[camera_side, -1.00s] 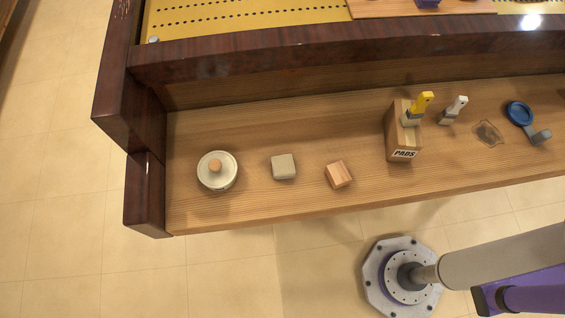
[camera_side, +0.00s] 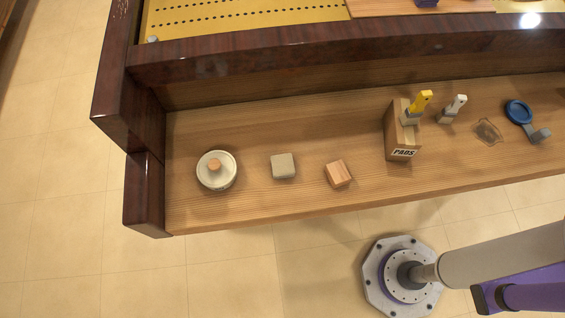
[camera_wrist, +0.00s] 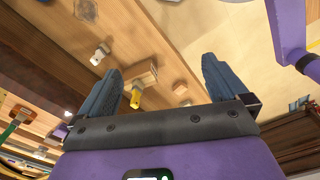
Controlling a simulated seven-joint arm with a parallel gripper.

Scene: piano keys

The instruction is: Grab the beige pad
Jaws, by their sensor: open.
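The beige pad (camera_side: 283,166) is a small block lying flat on the wooden shelf (camera_side: 250,205), between a round lidded pot and a wooden block. A small pale shape (camera_wrist: 186,102) between my fingers in the wrist view may be the pad, but it is too small to be sure. My gripper (camera_wrist: 162,66) is open, with two blue fingers apart and nothing held between them. It looks toward the shelf from some distance. In the side view only part of my arm shows at the lower right, and the gripper is out of frame.
On the shelf stand the pot (camera_side: 217,170), the wooden block (camera_side: 339,174), and a wooden holder (camera_side: 402,145) marked PADS with a yellow-handled tool (camera_side: 421,101). A white-handled tool (camera_side: 455,107) and a blue round tool (camera_side: 519,112) lie farther right. A dark wooden wall (camera_side: 145,190) bounds the left end.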

